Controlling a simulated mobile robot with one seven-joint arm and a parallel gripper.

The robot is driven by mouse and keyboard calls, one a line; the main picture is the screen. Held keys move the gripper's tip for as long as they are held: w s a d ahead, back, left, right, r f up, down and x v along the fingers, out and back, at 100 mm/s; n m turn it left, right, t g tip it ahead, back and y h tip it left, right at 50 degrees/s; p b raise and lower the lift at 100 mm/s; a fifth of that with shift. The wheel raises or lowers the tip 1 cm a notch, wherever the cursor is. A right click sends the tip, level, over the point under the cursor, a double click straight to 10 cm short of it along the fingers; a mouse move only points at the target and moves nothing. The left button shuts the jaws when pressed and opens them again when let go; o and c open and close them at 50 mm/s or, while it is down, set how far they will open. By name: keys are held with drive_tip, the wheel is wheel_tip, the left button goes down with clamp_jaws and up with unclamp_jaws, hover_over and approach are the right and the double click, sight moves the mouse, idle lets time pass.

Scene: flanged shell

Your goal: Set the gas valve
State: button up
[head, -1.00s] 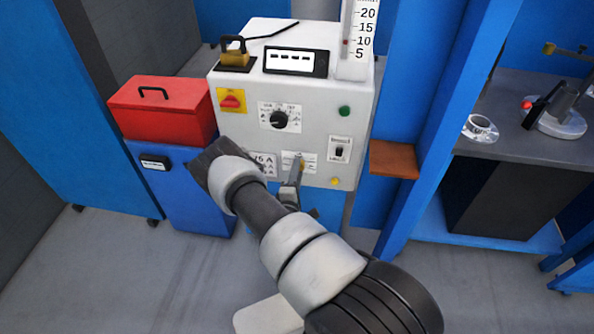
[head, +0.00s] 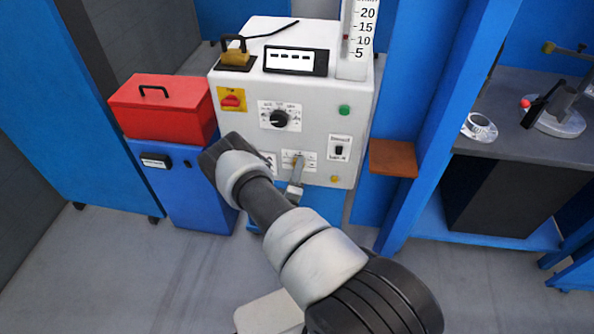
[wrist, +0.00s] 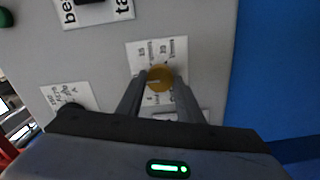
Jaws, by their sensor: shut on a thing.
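The gas valve seems to be the round brass-yellow knob (wrist: 160,77) on a small white label plate on the grey panel. A pale mark line shows on its face. My gripper (wrist: 159,88) has one finger on each side of the knob and is shut on it. In the head view my gripper (head: 297,172) reaches the label plate at the panel's lower middle. There the fingers mostly hide the knob. The printing around the knob is too small to read surely.
The grey cabinet (head: 225,130) also carries a black rotary dial (head: 279,119), a red switch (head: 232,100), a toggle switch (head: 339,150) and a green button (head: 344,111). A brown ledge (head: 393,158) juts out at right. A red toolbox (head: 162,108) stands at left.

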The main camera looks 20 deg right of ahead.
drive_tip(key=o, duration=1.1)
drive_tip(key=shift+c, duration=0.2)
drive_tip(key=p+v, duration=0.1)
drive_tip(key=v, duration=1.6)
drive_tip(key=shift+s+a, duration=0.2)
